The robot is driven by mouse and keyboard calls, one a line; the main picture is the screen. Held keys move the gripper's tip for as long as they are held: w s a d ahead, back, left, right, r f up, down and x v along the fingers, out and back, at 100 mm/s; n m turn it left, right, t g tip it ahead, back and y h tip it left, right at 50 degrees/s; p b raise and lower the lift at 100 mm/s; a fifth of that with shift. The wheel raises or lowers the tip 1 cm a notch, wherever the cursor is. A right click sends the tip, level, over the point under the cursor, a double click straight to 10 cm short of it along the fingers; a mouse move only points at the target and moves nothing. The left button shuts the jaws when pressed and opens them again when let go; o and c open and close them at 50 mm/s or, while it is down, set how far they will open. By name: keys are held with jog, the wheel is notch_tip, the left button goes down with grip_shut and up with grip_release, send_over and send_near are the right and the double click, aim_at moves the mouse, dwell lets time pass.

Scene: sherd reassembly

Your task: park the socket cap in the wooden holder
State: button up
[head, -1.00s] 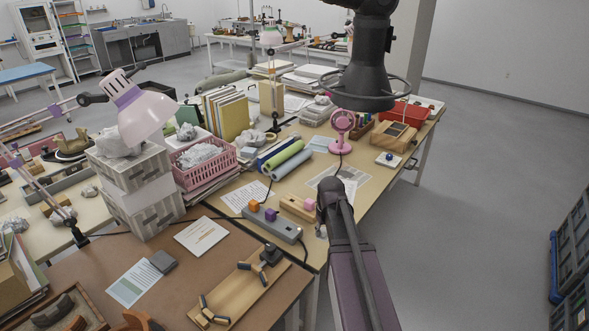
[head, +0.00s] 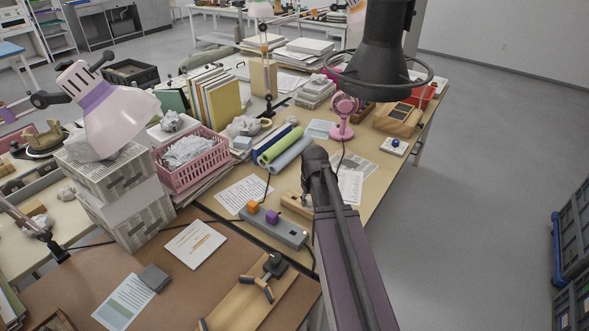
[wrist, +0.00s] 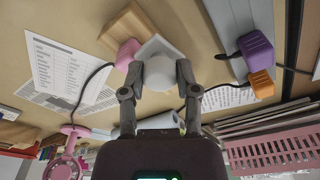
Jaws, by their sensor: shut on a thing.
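In the wrist view, my gripper (wrist: 160,76) is shut on a white piece with a rounded body and a square, flat part, which looks like the socket cap (wrist: 160,52). The wooden holder (wrist: 125,30) is a pale block just beyond and left of the held piece. A pink plug (wrist: 127,54) is at its near end, close beside my left finger; I cannot tell whether they touch. In the head view, the wooden holder (head: 291,200) shows partly behind my arm, which hides my gripper and the held piece.
A grey power strip (head: 278,229) with an orange plug (head: 252,206) and a purple plug (head: 272,217) lies left of the holder. Cables cross the table. Rolled sheets (head: 290,155), a pink fan (head: 343,115) and a pink basket (head: 192,160) stand around.

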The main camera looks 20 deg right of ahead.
jog(key=shift+w+d, duration=0.1)
jog(key=shift+d, duration=0.05)
dwell(0.3)
jog(key=shift+w+r, duration=0.15)
jog(key=shift+w, duration=0.15)
jog(key=w+a+r+m+p, duration=0.1)
jog(key=w+r+m+p, duration=0.1)
jog(key=w, duration=0.7)
jog(key=shift+w+a+r+p, duration=0.25)
jog(key=shift+r+p, duration=0.35)
jog(key=shift+p, duration=0.15)
jog(key=shift+f, duration=0.15)
jog(key=shift+f+b, duration=3.1)
jog(key=shift+b, duration=0.15)
jog(key=shift+s, duration=0.1)
jog(key=shift+f+b, duration=0.95)
